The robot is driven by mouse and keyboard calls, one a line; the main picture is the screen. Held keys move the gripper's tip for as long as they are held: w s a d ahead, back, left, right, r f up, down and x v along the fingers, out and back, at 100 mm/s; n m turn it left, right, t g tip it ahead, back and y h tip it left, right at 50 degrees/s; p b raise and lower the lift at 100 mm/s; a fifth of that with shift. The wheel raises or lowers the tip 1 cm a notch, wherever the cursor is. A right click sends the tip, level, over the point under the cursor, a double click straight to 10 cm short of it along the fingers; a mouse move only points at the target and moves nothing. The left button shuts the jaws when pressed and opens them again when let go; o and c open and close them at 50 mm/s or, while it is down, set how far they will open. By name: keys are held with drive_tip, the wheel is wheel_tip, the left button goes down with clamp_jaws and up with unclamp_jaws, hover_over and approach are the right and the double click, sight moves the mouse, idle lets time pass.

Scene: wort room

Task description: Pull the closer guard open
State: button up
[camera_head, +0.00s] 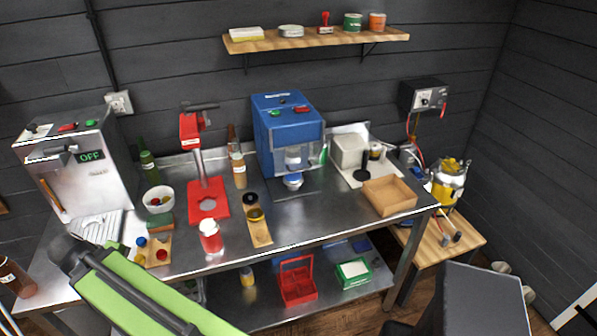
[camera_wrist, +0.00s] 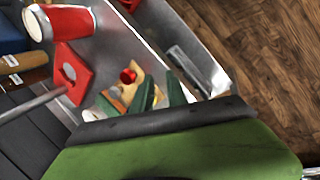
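The blue machine (camera_head: 287,130) at the back middle of the bench appears to be the closer. It has a green and a red button on top and a pale, partly clear front part (camera_head: 293,158), which may be its guard; I cannot tell if it is shut. My gripper (camera_head: 96,241) is at the bench's left front, far from the blue machine and touching nothing that I can see. In the wrist view my gripper (camera_wrist: 161,82) shows two dark green fingers apart, with nothing between them. The blue machine's front is not clearly seen there.
A red lever stand (camera_head: 208,200), a red-and-white jar (camera_head: 210,237) and a board with bottles (camera_head: 258,228) stand between my gripper and the blue machine. A wooden tray (camera_head: 389,196) is at right.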

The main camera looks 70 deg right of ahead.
drive_tip(key=s+d+r+n+g+h+b, duration=0.1)
drive_tip(key=s+d+r+h, duration=0.2)
drive_tip(key=d, duration=0.6)
drive_tip(key=s+d+r+n+g+h, duration=0.1)
drive_tip(key=s+d+r+h, duration=0.15)
drive_tip(key=d, duration=0.75)
drive_tip(key=m+g+h+b, duration=0.3)
drive_tip(key=g, duration=0.3)
approach(298, 170)
drive_tip(key=b+x, duration=0.3)
drive_tip(key=x, duration=0.8)
drive_tip(key=shift+s+d+b, duration=0.15)
drive_tip(key=shift+d+b, duration=0.1)
drive_tip(key=shift+b, duration=0.1)
clamp_jaws()
drive_tip(key=shift+a+f, duration=0.1)
